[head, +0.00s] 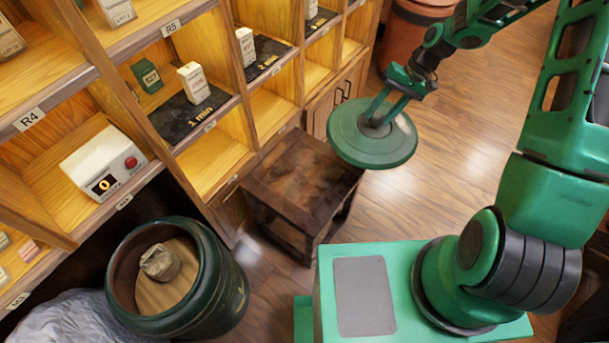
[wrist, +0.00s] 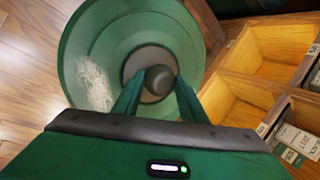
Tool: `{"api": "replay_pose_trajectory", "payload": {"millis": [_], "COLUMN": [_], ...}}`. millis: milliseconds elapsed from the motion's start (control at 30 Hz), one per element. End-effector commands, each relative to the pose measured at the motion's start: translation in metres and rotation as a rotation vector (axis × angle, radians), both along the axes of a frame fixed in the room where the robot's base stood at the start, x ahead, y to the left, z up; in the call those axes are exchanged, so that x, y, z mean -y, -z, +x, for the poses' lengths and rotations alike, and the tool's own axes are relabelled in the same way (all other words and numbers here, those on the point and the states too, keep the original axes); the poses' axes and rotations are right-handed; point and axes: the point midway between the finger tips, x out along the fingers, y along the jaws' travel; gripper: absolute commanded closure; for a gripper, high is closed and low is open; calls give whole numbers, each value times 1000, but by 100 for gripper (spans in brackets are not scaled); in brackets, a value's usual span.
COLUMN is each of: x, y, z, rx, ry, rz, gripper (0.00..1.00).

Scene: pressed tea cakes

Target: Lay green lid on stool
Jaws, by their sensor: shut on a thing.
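The round green lid (head: 345,135) hangs in the air in the head view, just above and to the right of the stool's far corner in the picture. My gripper (head: 378,120) is shut on the lid's central knob. The wrist view shows the lid (wrist: 90,50) with its dark round knob between the two green fingers of my gripper (wrist: 157,80). The low dark wooden stool (head: 290,180) stands on the floor beside the shelf, its top bare where visible. The lid covers a small part of the stool in the head view.
A dark green open jar (head: 225,290) with a wrapped lump (head: 160,262) inside stands left of the stool. The wooden shelf (head: 205,165) holds small boxes and a white device with a red button (head: 103,165). A reddish-brown barrel (head: 412,32) stands at the back. Floor right of the stool is clear.

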Motion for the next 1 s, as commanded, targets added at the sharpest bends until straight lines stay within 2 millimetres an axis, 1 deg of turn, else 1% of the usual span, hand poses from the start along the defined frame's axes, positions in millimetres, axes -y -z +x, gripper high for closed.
{"api": "replay_pose_trajectory", "payload": {"millis": [33,167,200,233,300,367,400,467,500,700,800,900,1000], "x": [-20,-70,-87,-100,-131,-155,-171,-193,-207,-266,-288,-304,-315], "y": [3,15,19,22,28,32,35,38,40,45,46,47,47], "z": [-2,-5,-8,-10,-17,-24,-29,-37,-43,-74,-89,-101,-110], "rx": [-2,-2,-2,-2,-1,-1,0,0,1,3,4,2,1], "ry": [22,126,162,192,259,314,349,399,430,566,618,660,689], "rz": [4,4,4,4,3,2,3,3,4,4,3,3,3], "gripper": [100,100,100,100,100,100,100,100,100,100,100,100,100]}}
